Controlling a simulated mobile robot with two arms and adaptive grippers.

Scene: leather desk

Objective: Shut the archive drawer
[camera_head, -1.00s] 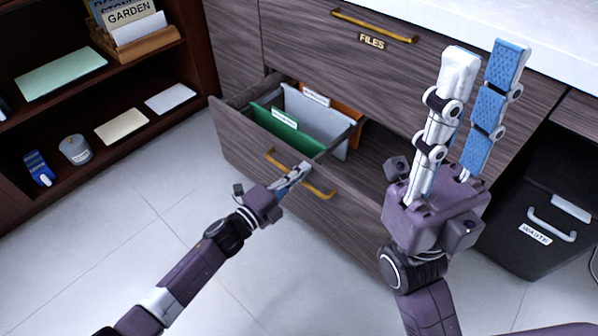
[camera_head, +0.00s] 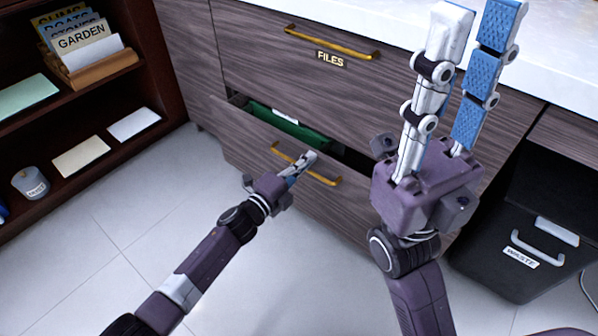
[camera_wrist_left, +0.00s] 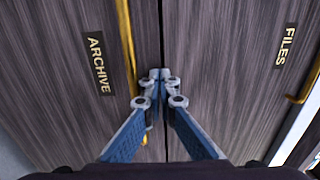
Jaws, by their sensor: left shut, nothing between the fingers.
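The archive drawer (camera_head: 238,130) is the lower wood-grain drawer and stands partly open, with a green folder (camera_head: 290,126) showing inside. Its brass handle (camera_head: 325,179) is on its front. In the left wrist view the ARCHIVE label (camera_wrist_left: 99,63) and the handle (camera_wrist_left: 127,45) show on its front. My left gripper (camera_head: 311,156) is shut and empty, its tips at the drawer front by the handle near the top edge. The closed fingertips also show in the left wrist view (camera_wrist_left: 160,74). My right gripper (camera_head: 478,12) is open, raised at the right, hiding part of the cabinet.
The FILES drawer (camera_head: 252,62) above is closed, with its own brass handle (camera_head: 333,43). A black waste bin (camera_head: 500,262) stands at the right. A dark bookshelf (camera_head: 150,85) with cards, a candle and books stands at the left. The tiled floor (camera_head: 130,215) in front is clear.

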